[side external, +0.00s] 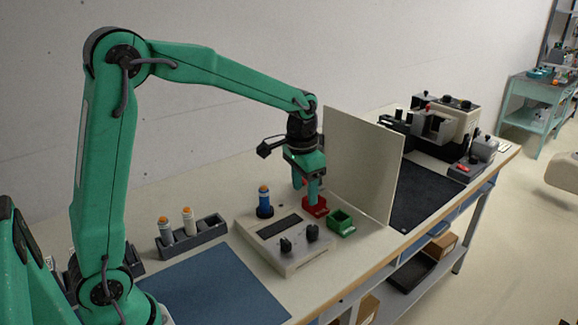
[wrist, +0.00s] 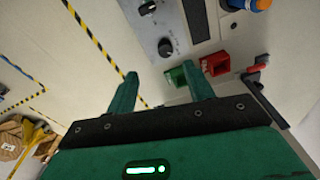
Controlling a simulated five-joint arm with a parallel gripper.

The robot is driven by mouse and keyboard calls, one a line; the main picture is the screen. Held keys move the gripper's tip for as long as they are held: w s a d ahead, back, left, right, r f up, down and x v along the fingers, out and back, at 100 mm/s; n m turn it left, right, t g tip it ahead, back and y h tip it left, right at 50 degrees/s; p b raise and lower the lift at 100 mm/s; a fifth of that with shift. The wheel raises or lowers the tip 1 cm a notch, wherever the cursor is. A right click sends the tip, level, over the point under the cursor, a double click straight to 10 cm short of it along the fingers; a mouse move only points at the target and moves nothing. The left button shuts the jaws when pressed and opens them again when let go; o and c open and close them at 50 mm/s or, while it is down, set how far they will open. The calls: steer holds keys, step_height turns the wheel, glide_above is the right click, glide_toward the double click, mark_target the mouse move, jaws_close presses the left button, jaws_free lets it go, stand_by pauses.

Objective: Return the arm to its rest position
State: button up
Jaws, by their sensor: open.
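My green arm reaches from the left over the bench in the side external view. My gripper (side external: 310,192) hangs fingers-down just above or beside a small red bin (side external: 314,208), left of an upright cream panel (side external: 362,165). In the wrist view my gripper (wrist: 157,78) has its two green fingers spread, with nothing seen between them. The red bin (wrist: 215,63) and a small green bin (wrist: 176,76) lie near the right finger, which partly covers the green one. I cannot tell whether a finger touches either bin.
A control box (side external: 283,243) with knobs stands left of the green bin (side external: 341,222). A blue bottle with an orange cap (side external: 264,203) stands behind the box. A blue mat (side external: 215,290) is clear. Machines (side external: 440,125) stand beyond the panel.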

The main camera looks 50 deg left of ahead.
steer(key=s+r+n+t, duration=0.1)
steer(key=s+r+t, duration=0.1)
steer(key=s, duration=0.9)
steer(key=s+d+r+n+t, duration=0.1)
steer(key=s+r, duration=0.4)
steer(key=s, duration=0.5)
steer(key=shift+s+t, duration=0.4)
steer(key=shift+t, duration=0.4)
